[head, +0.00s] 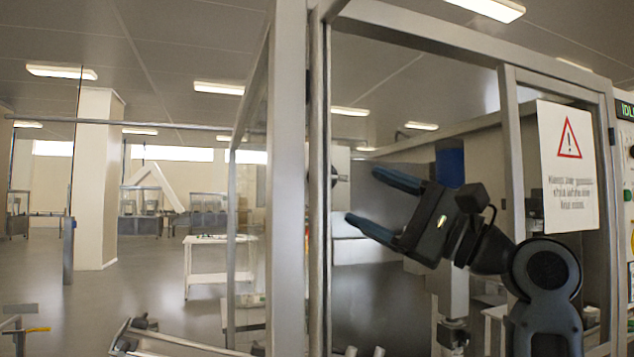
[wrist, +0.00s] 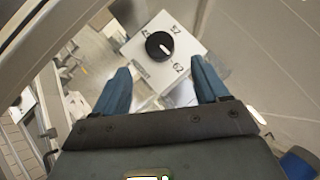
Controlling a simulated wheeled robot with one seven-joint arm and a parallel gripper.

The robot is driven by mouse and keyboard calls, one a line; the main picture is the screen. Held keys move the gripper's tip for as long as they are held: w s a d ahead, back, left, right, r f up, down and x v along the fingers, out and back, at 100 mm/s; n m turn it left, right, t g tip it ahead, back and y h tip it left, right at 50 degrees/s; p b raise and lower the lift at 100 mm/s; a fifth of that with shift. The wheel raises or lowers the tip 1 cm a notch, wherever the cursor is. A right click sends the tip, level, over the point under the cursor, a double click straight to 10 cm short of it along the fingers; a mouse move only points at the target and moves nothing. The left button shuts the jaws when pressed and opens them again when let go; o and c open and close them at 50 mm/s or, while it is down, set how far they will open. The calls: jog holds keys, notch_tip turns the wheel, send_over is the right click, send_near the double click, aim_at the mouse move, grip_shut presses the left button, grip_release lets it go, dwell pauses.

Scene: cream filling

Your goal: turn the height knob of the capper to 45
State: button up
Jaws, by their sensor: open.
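The height knob (wrist: 159,45) is a round black dial with a white pointer line on a white plate (wrist: 190,47) marked 45, 52 and 62. The pointer slants down and right, towards 62. In the head view a small dark shape, probably the knob, shows beside a white box (head: 341,160), partly hidden by a frame post. My gripper (head: 362,195) has two blue fingers, open and empty, pointing left towards that box. In the wrist view my gripper (wrist: 161,72) has its fingers either side of the lower plate, with the knob centred just beyond the tips, apparently untouched.
Metal frame posts (head: 290,180) of the capper's enclosure stand close to my fingertips on the left. A warning sign (head: 568,165) hangs on the frame at right. A white table (head: 215,278) and open floor lie beyond, at left.

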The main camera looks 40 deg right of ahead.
jog(key=p+x, duration=0.2)
jog(key=x, duration=0.5)
jog(key=shift+a, duration=0.1)
jog(key=c, duration=1.1)
jog(key=shift+o, duration=0.2)
